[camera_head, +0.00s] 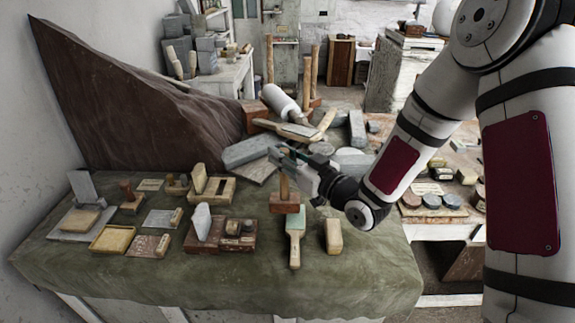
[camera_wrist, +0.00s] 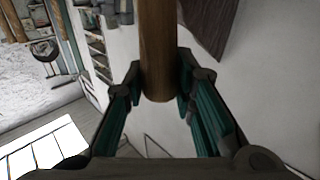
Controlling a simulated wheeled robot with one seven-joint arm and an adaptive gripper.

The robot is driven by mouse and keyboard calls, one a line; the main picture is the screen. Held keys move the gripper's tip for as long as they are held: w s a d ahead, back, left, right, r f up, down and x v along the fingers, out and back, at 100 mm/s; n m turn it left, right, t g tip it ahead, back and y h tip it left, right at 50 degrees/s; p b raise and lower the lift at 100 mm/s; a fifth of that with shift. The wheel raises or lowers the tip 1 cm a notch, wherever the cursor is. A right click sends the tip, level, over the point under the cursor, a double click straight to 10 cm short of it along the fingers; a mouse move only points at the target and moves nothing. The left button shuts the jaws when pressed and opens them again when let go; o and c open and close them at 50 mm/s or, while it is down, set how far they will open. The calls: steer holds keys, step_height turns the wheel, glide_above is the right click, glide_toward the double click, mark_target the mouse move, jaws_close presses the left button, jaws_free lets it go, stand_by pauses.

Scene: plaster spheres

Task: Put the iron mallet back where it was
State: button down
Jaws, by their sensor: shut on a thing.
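A mallet (camera_head: 285,207) with a brown block head and a wooden handle hangs upright, head down, from my gripper (camera_head: 286,162). My gripper is shut on the upper handle. In the wrist view the round wooden handle (camera_wrist: 158,45) stands between the two teal-padded fingers (camera_wrist: 160,78); its head is out of that view. In the head view the mallet head overlaps the top of a brush-like tool with a teal end (camera_head: 295,222). I cannot tell whether the head touches the table or hangs above it.
A green cloth-covered table (camera_head: 225,275) bears several small blocks, trays and tools. A tan block (camera_head: 333,236) stands right of the brush-like tool, and a dark red tray with a pale stone (camera_head: 202,222) stands left. Stones and tools crowd behind. The cloth's front strip is clear.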

steer(key=w+a+f, duration=0.4)
steer(key=w, duration=0.6)
steer(key=shift+a+p, duration=0.25)
steer(key=shift+p, duration=0.15)
steer(key=shift+f, duration=0.15)
steer(key=c, duration=1.3)
jaws_free()
steer(key=shift+f, duration=0.2)
steer(key=shift+s+r, duration=0.1)
